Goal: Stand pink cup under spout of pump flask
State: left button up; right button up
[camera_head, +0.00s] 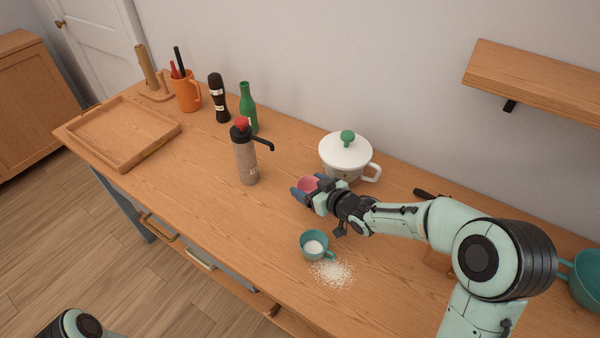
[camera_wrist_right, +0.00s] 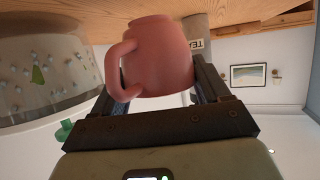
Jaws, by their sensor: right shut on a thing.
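The pump flask (camera_head: 246,162) stands upright on the counter, with a red top and a black spout (camera_head: 264,143) pointing right. In the right wrist view a grey body with a "TEA" label (camera_wrist_right: 196,46) shows partly hidden behind the cup. My right gripper (camera_head: 306,190) is shut on the pink cup (camera_head: 308,184), to the right of the flask and clear of the spout. The cup also shows between the fingers in the right wrist view (camera_wrist_right: 160,55), its handle to the left. I cannot tell whether it touches the counter. My left gripper is out of view.
A white lidded pot (camera_head: 345,158) stands close behind the right gripper. A teal cup (camera_head: 315,244) with white contents and spilled white grains (camera_head: 332,272) are in front. A green bottle (camera_head: 248,105), dark mill (camera_head: 218,98), orange mug (camera_head: 187,94) and wooden tray (camera_head: 163,130) are left.

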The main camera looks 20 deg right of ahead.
jog(key=shift+w+a+f, duration=0.1)
jog(key=shift+w+f, duration=0.25)
jog(key=shift+w, duration=0.1)
jog(key=shift+w+a+f+b, duration=0.2)
jog(key=shift+w+a+b, duration=0.35)
jog(key=shift+a, duration=0.15)
jog(key=w+a+b, duration=0.1)
jog(key=w+a, duration=0.1)
jog(key=w+a+f+b, duration=0.1)
jog(key=w, duration=0.1)
jog(key=shift+w+a+f, duration=0.2)
jog(key=shift+a, duration=0.2)
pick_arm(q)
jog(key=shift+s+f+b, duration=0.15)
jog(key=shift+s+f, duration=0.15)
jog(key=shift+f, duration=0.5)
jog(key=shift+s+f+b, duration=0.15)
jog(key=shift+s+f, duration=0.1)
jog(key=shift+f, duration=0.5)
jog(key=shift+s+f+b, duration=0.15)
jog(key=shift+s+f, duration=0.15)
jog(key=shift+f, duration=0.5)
pick_arm(e)
jog(key=shift+w+a+f, duration=0.1)
jog(key=shift+w+a, duration=0.85)
jog(key=shift+w, duration=0.2)
jog(key=o, duration=1.1)
